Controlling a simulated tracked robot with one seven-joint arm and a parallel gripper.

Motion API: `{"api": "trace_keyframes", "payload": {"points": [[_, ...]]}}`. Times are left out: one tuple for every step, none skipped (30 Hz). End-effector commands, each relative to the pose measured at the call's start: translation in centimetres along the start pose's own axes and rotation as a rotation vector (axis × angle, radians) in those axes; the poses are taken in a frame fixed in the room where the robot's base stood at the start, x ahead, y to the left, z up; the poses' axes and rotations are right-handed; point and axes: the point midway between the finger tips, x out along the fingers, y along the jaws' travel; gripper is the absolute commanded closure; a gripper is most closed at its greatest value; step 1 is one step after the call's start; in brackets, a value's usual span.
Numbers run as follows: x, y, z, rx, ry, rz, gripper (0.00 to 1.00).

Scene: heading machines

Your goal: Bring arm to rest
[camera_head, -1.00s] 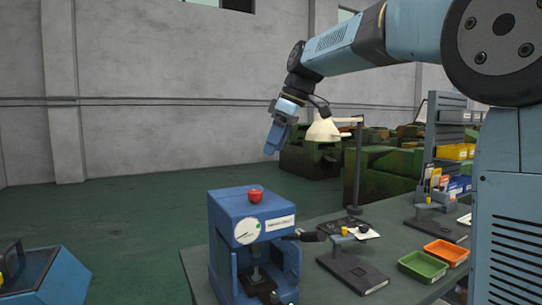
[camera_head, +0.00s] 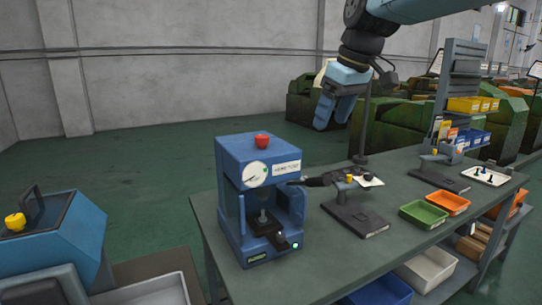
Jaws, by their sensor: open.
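My gripper (camera_head: 335,110) hangs from my blue arm (camera_head: 378,30) at the upper middle of the head view, with its fingers pointing down. It is open, and I see nothing between its fingers. It is in the air above and behind the workbench (camera_head: 330,235), apart from everything on it. The upper part of my arm runs out of the picture at the top right.
A blue press (camera_head: 258,155) with a red button stands on the bench's left end. Black stands (camera_head: 355,215), a green tray (camera_head: 423,214) and an orange tray (camera_head: 447,203) lie to its right. A blue machine (camera_head: 55,245) is at lower left. Green floor is clear behind.

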Motion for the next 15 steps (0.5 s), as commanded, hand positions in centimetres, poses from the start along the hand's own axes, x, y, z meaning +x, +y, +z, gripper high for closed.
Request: {"api": "trace_keyframes", "payload": {"points": [[0.1,-0.2,2.1,0.053,0.004,0.027,0.33],[0.2,-0.2,3.2,0.087,0.005,0.040,0.33],[0.5,-0.3,4.6,0.130,0.009,0.060,0.33],[0.7,-0.4,5.7,0.162,0.012,0.074,0.33],[0.9,-0.5,6.8,0.195,0.015,0.088,0.33],[1.2,-0.7,8.3,0.238,0.020,0.106,0.33],[1.5,-0.8,9.4,0.269,0.024,0.120,0.33],[1.7,-0.9,10.5,0.301,0.029,0.133,0.33],[2.1,-1.1,11.9,0.343,0.036,0.150,0.33],[2.5,-1.3,13.0,0.373,0.040,0.163,0.33],[2.8,-1.4,14.0,0.404,0.047,0.175,0.33],[3.3,-1.7,15.4,0.443,0.054,0.190,0.33],[3.6,-1.8,16.4,0.471,0.060,0.202,0.33],[4.0,-2.0,17.3,0.498,0.066,0.211,0.33],[4.4,-2.2,18.4,0.530,0.075,0.223,0.33]]}}
